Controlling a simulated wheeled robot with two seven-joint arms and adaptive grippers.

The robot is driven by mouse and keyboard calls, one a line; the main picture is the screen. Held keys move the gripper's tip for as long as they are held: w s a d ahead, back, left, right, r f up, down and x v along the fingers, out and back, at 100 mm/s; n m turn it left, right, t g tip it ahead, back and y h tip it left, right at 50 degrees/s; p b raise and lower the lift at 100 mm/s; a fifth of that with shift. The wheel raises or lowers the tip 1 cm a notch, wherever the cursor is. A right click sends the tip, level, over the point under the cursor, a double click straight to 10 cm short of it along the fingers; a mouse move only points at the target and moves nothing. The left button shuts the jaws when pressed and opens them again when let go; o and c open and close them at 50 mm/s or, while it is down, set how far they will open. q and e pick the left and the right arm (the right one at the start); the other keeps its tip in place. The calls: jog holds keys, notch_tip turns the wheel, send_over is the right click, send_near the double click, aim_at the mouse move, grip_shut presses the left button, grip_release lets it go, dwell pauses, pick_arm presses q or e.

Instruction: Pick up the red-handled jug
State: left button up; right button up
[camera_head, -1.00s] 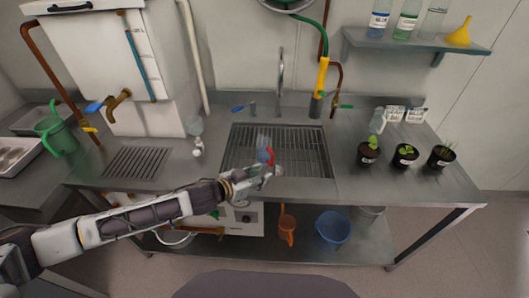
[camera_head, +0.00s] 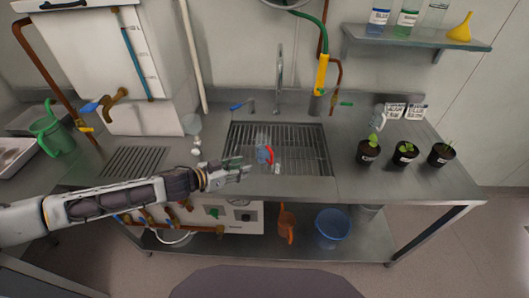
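The clear jug with the red handle (camera_head: 262,154) stands on the sink's slatted grate, near its front edge. Its red handle is on the right side. My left gripper (camera_head: 246,170) is in front and to the left of the jug, over the sink's front rim. Its fingers look spread, with nothing between them, and a small gap shows between gripper and jug. My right gripper is not in view.
The steel sink (camera_head: 321,172) has a tall faucet (camera_head: 281,75) behind it. Potted seedlings (camera_head: 368,152) stand on the right counter. A blue bucket (camera_head: 332,228) and an orange jug (camera_head: 286,224) are on the lower shelf. A green watering can (camera_head: 52,132) is far left.

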aim_at(266, 153)
pick_arm(q)
jog(key=shift+x, duration=4.25)
jog(key=shift+d, duration=0.1)
jog(key=shift+x, duration=1.35)
jog(key=shift+w+d+f, duration=0.25)
jog(key=shift+d+f, duration=0.05)
jog(key=shift+d, duration=0.2)
jog(key=shift+w+d+f, duration=0.25)
jog(key=shift+d+f, duration=0.05)
jog(key=shift+d, duration=0.25)
jog(key=shift+c, duration=0.4)
grip_shut()
